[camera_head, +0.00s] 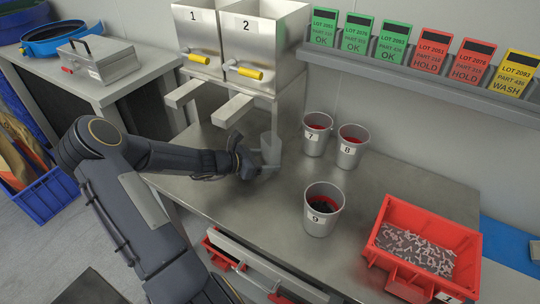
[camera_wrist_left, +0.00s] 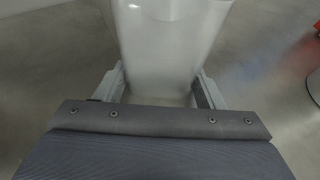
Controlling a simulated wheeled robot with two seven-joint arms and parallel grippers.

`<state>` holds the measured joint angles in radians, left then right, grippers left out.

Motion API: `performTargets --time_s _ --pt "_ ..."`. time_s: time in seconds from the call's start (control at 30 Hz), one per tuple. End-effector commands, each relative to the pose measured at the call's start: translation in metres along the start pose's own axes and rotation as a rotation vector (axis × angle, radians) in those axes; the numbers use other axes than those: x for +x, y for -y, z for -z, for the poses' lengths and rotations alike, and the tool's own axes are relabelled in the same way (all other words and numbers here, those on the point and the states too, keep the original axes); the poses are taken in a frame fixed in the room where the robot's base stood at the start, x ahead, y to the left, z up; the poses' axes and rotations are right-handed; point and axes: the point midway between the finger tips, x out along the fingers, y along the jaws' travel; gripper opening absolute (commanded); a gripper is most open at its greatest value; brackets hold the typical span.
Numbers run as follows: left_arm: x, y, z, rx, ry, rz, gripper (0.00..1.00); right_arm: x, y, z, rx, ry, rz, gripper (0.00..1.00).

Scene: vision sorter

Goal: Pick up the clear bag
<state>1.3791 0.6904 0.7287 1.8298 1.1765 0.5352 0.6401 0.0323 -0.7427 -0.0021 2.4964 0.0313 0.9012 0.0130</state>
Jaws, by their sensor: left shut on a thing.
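The clear bag (camera_head: 271,146) is a pale, see-through upright shape on or just above the steel table, below the front of hopper 2. It also fills the upper middle of the left wrist view (camera_wrist_left: 165,42), between the two fingers. My left gripper (camera_head: 262,168) is shut on the bag from the left side. Its fingers (camera_wrist_left: 160,90) show on both sides of the bag's near end. I cannot tell whether the bag touches the table. My right gripper is not in view.
Hoppers 1 (camera_head: 197,40) and 2 (camera_head: 258,45) with yellow-handled levers stand behind. Grey cups 7 (camera_head: 316,140), 8 (camera_head: 350,153) and 9 (camera_head: 320,220) stand to the right. A red bin (camera_head: 390,271) of small parts is at front right. Lot cards line a shelf (camera_head: 420,86).

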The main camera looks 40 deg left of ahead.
Motion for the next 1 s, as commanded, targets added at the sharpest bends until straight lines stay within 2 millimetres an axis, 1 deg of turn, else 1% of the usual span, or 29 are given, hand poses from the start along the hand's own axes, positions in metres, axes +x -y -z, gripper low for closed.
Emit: performTargets --time_s 0.17,0.33,0.47,0.7,0.83,1.0 --pt "-0.004 0.003 -0.003 0.001 0.0 0.0 0.42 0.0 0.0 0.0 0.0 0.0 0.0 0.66" --pt "-0.017 0.014 -0.012 0.002 -0.002 -0.001 0.42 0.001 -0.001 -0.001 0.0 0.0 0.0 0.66" --pt "-0.036 0.034 -0.016 0.002 -0.004 -0.001 0.42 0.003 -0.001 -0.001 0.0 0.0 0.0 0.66" --pt "-0.077 0.077 -0.031 0.002 -0.006 -0.003 0.42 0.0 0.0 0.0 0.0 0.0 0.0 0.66" --pt "-0.093 0.095 -0.037 0.001 -0.005 -0.003 0.42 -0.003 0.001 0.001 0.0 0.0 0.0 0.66" --pt "-0.106 0.108 -0.041 0.001 -0.002 -0.001 0.42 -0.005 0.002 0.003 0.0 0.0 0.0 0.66"
